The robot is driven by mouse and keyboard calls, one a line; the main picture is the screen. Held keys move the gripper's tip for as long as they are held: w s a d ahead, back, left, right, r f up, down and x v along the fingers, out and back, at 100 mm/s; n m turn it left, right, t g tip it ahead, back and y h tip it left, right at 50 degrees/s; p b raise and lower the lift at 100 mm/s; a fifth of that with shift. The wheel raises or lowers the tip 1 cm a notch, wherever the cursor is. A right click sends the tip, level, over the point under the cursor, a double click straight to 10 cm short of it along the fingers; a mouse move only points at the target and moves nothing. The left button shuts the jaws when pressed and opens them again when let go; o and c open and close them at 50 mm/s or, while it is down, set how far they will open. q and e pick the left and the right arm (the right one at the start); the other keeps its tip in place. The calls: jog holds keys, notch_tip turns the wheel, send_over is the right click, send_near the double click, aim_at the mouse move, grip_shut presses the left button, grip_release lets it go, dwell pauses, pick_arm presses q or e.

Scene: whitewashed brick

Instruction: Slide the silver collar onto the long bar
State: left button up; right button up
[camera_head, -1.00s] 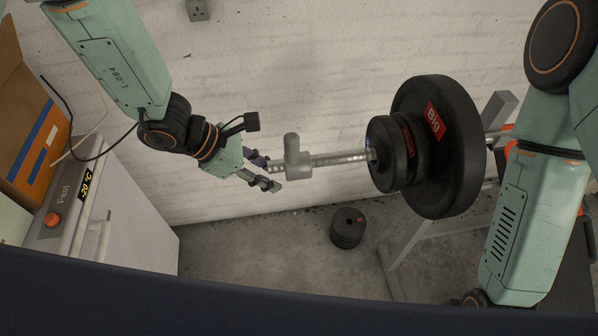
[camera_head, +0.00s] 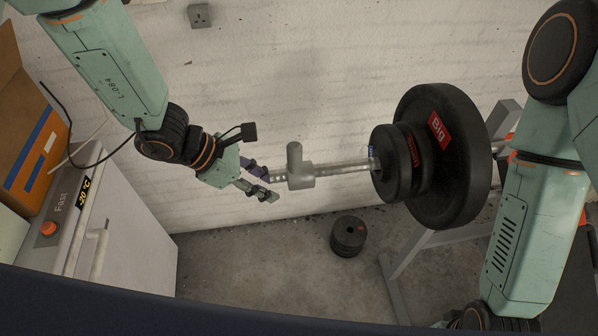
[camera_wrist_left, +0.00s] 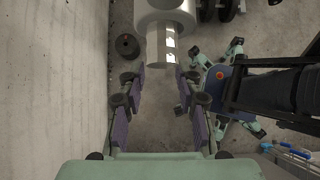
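The silver collar (camera_head: 301,176), a grey sleeve with a stub handle pointing up, sits around the long bar (camera_head: 340,166), near its free left end. The bar juts left from black weight plates. My left gripper (camera_head: 270,184) is open by the bar's free end, left of the collar, and does not hold the collar. In the left wrist view, the collar (camera_wrist_left: 165,18) is at the top, and the bar's end (camera_wrist_left: 161,50) lies between and beyond the spread fingers of my left gripper (camera_wrist_left: 161,85). My right arm shows at the right; its gripper is out of view.
Black plates (camera_head: 450,160) with a red "Big" label hang on a grey stand (camera_head: 395,290). A small weight (camera_head: 348,236) lies on the floor. A white appliance (camera_head: 130,235) and a cardboard box (camera_head: 25,130) are at the left. A brick wall (camera_head: 330,70) stands behind.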

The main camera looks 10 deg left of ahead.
pick_arm(q)
jog(key=shift+s+a, duration=0.15)
notch_tip(320, 180, up, 7)
jog(key=p, duration=0.5)
jog(key=shift+s, duration=0.1)
notch_tip(320, 180, up, 3)
jog(key=shift+r+p, duration=0.1)
jog(key=shift+p, duration=1.1)
